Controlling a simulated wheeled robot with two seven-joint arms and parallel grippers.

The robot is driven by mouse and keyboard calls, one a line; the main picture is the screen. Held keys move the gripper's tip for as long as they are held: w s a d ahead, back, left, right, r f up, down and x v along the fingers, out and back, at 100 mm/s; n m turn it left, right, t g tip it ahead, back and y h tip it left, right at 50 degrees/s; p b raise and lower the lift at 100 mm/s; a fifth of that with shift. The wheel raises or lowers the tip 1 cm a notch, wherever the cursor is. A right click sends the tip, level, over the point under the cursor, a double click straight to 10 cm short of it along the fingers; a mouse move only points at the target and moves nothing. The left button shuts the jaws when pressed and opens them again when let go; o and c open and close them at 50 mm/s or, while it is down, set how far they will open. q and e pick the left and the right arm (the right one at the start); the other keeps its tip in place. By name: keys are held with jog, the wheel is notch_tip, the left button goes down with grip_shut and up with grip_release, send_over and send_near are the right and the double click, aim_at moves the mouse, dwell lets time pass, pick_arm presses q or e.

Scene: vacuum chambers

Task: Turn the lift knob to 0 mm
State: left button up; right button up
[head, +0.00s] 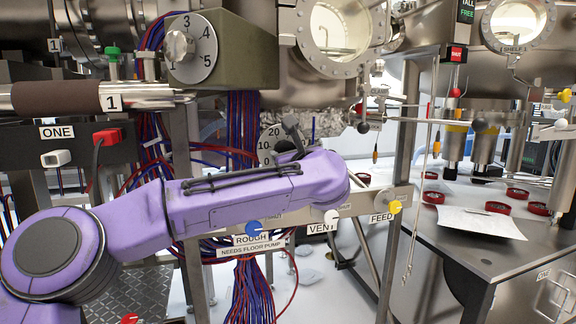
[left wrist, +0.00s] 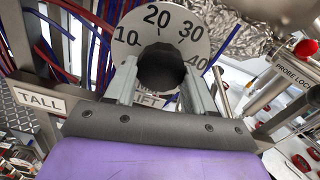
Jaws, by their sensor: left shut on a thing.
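The lift knob (left wrist: 163,68) is a dark round knob in front of a pale dial (left wrist: 180,22) marked 10, 20, 30 and 40 in the left wrist view. My left gripper (left wrist: 163,75) is shut on the knob, one finger on each side. I cannot make out where the knob points, and the 0 mark is not visible. In the head view my purple left arm reaches to the dial (head: 266,146), whose 20 and 10 show left of the gripper (head: 291,136). The arm hides most of the dial and knob there. My right gripper is not in view.
A green box with a numbered dial (head: 193,48) stands above the arm. Blue ROUGH (head: 252,227), white VENT (head: 331,216) and yellow FEED (head: 395,207) knobs line the rail below. Bundled cables hang behind. A metal table (head: 455,262) with red rings is at right.

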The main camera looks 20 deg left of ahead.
pick_arm(q)
jog(key=shift+n, duration=0.3)
dwell(0.4)
jog(key=o, duration=1.1)
jog(key=shift+c, duration=0.2)
jog(key=v, duration=1)
jog(key=shift+s+d, duration=0.2)
jog(key=shift+d, duration=0.05)
